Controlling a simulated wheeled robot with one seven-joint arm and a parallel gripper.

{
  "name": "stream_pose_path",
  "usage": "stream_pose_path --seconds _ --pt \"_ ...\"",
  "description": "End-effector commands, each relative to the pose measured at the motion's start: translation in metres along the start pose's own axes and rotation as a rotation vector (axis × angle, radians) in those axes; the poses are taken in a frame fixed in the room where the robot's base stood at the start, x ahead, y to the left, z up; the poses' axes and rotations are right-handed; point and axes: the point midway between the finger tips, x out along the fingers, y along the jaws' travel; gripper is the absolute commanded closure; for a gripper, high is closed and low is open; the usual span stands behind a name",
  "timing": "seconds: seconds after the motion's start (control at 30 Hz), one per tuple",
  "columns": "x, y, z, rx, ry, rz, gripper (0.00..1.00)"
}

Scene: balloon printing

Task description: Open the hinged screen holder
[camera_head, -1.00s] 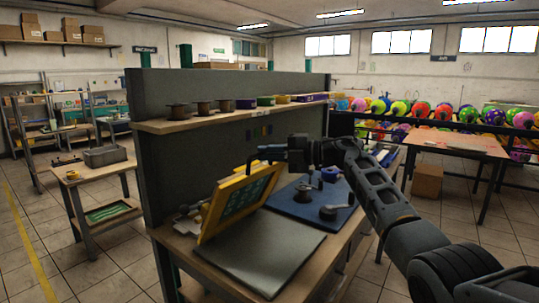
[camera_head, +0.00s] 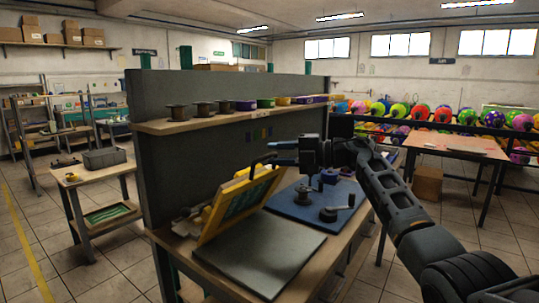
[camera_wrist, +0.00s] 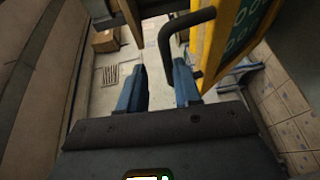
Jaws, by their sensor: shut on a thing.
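The hinged screen holder has a yellow frame (camera_head: 208,222) around a dark green screen (camera_head: 243,200). It stands tilted up at the left end of the workbench, raised from the grey plate (camera_head: 262,252). A black bent handle (camera_head: 257,160) sticks out from its upper edge. My gripper (camera_head: 273,146) is at this handle, above the frame. In the wrist view, the handle (camera_wrist: 165,45) runs down between the two blue fingers of my gripper (camera_wrist: 160,88), which is shut on it. The yellow frame (camera_wrist: 207,45) is just right of the fingers. The exact finger contact is hard to see.
A blue board (camera_head: 300,212) with a dark crank device (camera_head: 335,210) lies right of the holder. A grey partition (camera_head: 180,165) with a shelf (camera_head: 190,123) of spools rises behind. A side table (camera_head: 100,172) stands left. Open floor lies between the tables.

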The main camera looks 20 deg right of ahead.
Motion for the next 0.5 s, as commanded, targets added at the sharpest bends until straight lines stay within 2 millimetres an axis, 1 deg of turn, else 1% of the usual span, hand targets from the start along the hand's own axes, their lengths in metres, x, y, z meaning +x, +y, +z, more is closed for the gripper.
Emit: stream_pose_path --seconds 0.03,0.1,0.2,0.33,0.5 --pt "-0.016 0.006 0.005 -0.008 -0.014 0.013 0.77" --pt "-0.027 0.006 0.005 -0.009 -0.014 0.013 0.77" --pt "-0.039 0.005 0.004 -0.007 -0.011 0.010 0.77" --pt "-0.048 0.005 0.003 -0.006 -0.009 0.010 0.77" --pt "-0.050 0.005 0.002 -0.005 -0.007 0.009 0.77"
